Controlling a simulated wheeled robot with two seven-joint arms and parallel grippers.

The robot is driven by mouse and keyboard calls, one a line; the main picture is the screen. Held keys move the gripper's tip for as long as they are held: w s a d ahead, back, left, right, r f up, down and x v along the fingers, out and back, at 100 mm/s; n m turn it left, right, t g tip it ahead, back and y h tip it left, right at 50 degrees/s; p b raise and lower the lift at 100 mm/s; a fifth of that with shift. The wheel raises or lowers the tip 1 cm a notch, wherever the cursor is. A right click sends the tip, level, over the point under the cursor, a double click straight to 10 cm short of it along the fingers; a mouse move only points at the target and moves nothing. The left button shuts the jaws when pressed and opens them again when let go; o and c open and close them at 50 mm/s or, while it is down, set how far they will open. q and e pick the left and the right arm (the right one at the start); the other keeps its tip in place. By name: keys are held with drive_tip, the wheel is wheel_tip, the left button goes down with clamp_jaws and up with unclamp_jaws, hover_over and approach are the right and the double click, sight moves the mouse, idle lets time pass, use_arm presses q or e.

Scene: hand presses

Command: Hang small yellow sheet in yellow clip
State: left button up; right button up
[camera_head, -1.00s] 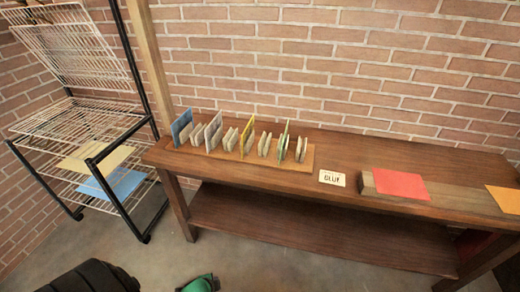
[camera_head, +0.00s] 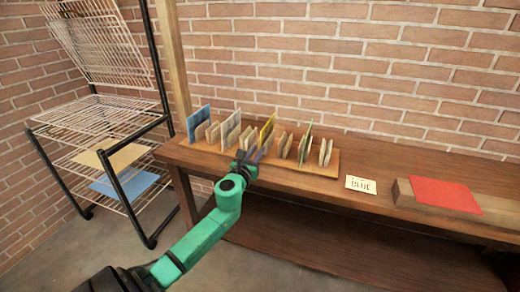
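A yellow upright sheet (camera_head: 267,131) stands in a wooden holder (camera_head: 300,186) on the table, among blue, pale and green upright sheets with small beige pieces between them. A pale yellow sheet (camera_head: 122,155) lies flat on a shelf of the wire rack. I cannot make out a yellow clip. My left gripper (camera_head: 250,155) is at the front of the holder, just in front of the yellow upright sheet. Its fingers are small and dark, so I cannot tell if they are open or touching anything. My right gripper is not in view.
The wire rack (camera_head: 92,108) stands at the left and also bears a blue sheet (camera_head: 125,183). On the brown table (camera_head: 400,150), a white label (camera_head: 361,184) and a red sheet (camera_head: 444,194) on a wooden block lie to the right. A brick wall is behind.

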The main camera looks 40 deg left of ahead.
use_arm(q)
drive_tip(key=shift+b+x, duration=0.3)
drive_tip(key=shift+x, duration=1.3)
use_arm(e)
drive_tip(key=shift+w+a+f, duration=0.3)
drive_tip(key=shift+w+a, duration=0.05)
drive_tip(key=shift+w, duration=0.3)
use_arm(q)
clamp_jaws()
wheel_tip(320, 180, up, 7)
drive_tip(key=p, duration=0.7)
drive_tip(key=shift+r, duration=0.2)
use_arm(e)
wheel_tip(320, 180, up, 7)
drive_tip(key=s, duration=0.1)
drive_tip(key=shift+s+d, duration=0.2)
use_arm(q)
drive_tip(key=p+v, duration=0.2)
drive_tip(key=v, duration=0.5)
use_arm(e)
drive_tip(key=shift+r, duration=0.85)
